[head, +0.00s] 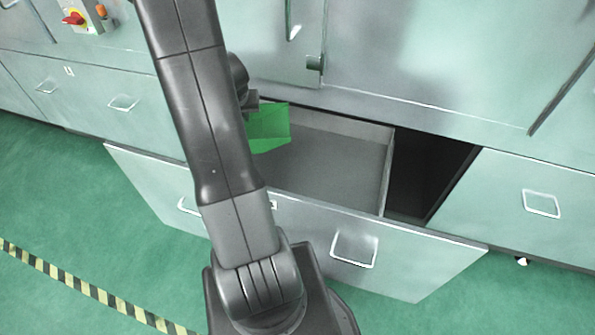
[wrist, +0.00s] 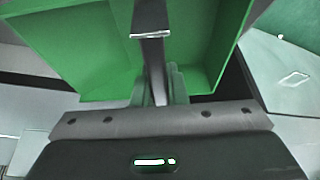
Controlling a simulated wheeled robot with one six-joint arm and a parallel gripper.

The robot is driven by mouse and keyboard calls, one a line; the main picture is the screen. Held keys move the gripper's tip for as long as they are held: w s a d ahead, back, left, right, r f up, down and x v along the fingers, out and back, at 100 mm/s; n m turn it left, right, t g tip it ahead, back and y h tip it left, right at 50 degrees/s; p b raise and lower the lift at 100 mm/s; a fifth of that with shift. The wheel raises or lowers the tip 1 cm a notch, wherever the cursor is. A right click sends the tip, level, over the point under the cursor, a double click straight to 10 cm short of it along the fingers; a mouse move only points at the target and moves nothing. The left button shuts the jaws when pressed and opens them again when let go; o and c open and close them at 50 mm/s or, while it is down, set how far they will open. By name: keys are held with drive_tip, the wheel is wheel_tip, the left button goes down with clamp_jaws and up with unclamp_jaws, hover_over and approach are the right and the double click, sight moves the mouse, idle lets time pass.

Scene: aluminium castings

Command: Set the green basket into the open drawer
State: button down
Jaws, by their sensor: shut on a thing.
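The green basket (head: 268,130) shows in the head view just right of my arm, over the back left part of the open drawer (head: 340,165). My arm hides its left side. In the wrist view the basket (wrist: 75,45) fills the upper middle and looks close. My gripper (wrist: 152,45) is shut on the basket, with a finger in front of its green wall. In the head view my gripper is mostly hidden behind my arm. The drawer's visible grey floor is empty. I cannot tell how high the basket is above it.
The drawer front (head: 410,262) with its handles juts out over the green floor. A dark opening (head: 432,175) lies right of the drawer. A cabinet front (head: 440,60) rises behind it. A red switch (head: 73,18) is at upper left, and striped floor tape (head: 85,288) at lower left.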

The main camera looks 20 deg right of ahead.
sight(275, 125)
drive_tip(key=d+f+m+b, duration=0.1)
drive_tip(key=d+b, duration=0.1)
drive_tip(key=d+m+b, duration=0.1)
drive_tip(key=d+b, duration=0.1)
drive_tip(key=s+d+f+m+h+b, duration=0.1)
drive_tip(key=d+b, duration=0.1)
drive_tip(key=shift+d+f, duration=0.3)
drive_tip(key=shift+d, duration=0.05)
drive_tip(key=shift+s+d+m+g+b, duration=0.25)
drive_tip(key=shift+d+m+g+b, duration=0.15)
drive_tip(key=shift+d+m+b, duration=0.55)
drive_tip(key=shift+n, duration=0.25)
wheel_tip(275, 125, down, 10)
drive_tip(key=b, duration=0.3)
drive_tip(key=shift+a+r, duration=0.1)
drive_tip(key=shift+h, duration=0.3)
drive_tip(key=c, duration=1.9)
unclamp_jaws()
drive_tip(key=shift+b, duration=0.3)
drive_tip(key=o, duration=0.4)
drive_tip(key=shift+o, duration=0.2)
